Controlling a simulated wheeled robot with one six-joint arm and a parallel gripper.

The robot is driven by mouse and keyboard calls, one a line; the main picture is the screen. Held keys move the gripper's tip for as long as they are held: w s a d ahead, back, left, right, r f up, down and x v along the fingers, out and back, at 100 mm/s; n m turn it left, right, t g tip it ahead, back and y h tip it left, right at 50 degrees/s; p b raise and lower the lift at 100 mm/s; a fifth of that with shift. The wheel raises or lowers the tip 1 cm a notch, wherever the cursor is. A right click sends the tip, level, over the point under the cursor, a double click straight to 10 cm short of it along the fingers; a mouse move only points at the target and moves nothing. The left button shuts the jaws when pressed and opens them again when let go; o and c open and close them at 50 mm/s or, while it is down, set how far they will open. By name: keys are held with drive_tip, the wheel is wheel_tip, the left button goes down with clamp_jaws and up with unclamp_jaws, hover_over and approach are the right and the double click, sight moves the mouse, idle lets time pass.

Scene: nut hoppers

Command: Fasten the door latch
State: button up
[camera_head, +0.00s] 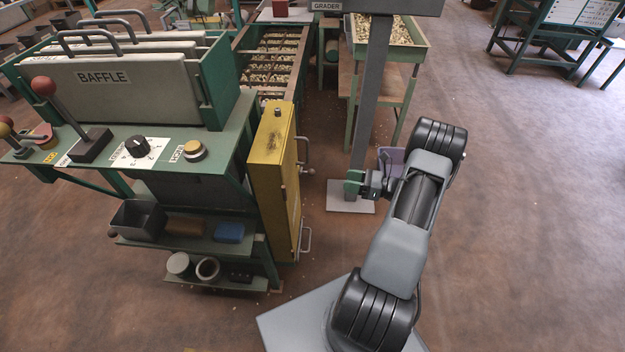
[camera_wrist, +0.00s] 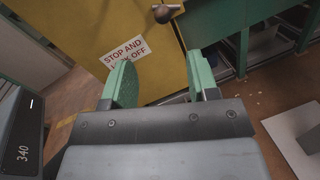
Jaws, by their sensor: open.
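The yellow door (camera_head: 270,185) stands upright at the right end of the green machine. Its latch (camera_head: 304,169), a metal lever with a dark rounded end, sticks out from the door's right side at mid height. In the wrist view the latch knob (camera_wrist: 164,12) is at the top edge, on the yellow door (camera_wrist: 85,40) with its STOP AND LOCK OFF label. My gripper (camera_head: 354,183) is to the right of the latch, apart from it. Its two green fingers (camera_wrist: 162,82) are open with nothing between them. I cannot tell whether the door is fully closed.
A metal pull handle (camera_head: 305,238) is low on the door. A grey grader post (camera_head: 371,100) on a floor plate and a purple bin (camera_head: 391,158) stand close by my gripper. A control shelf with levers and a knob (camera_head: 137,146) is left.

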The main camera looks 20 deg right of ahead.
sight(312, 175)
drive_tip(key=b+x, duration=0.2)
drive_tip(key=x, duration=1.1)
drive_tip(key=shift+w+b, duration=0.2)
drive_tip(key=shift+b, duration=0.2)
drive_tip(key=shift+c, duration=0.2)
drive_tip(key=shift+f, duration=0.1)
drive_tip(key=c, duration=0.9)
drive_tip(key=shift+o, duration=0.2)
drive_tip(key=shift+f+n+t+b, duration=0.3)
drive_tip(key=shift+f+n+b, duration=0.2)
drive_tip(key=shift+n+b, duration=0.45)
drive_tip(key=shift+s+a+f+n+y+b, duration=0.1)
drive_tip(key=shift+f+n+y+b, duration=0.15)
drive_tip(key=shift+n, duration=0.35)
drive_tip(key=shift+n+y+b, duration=0.15)
drive_tip(key=shift+n+b, duration=0.15)
drive_tip(key=shift+n, duration=0.95)
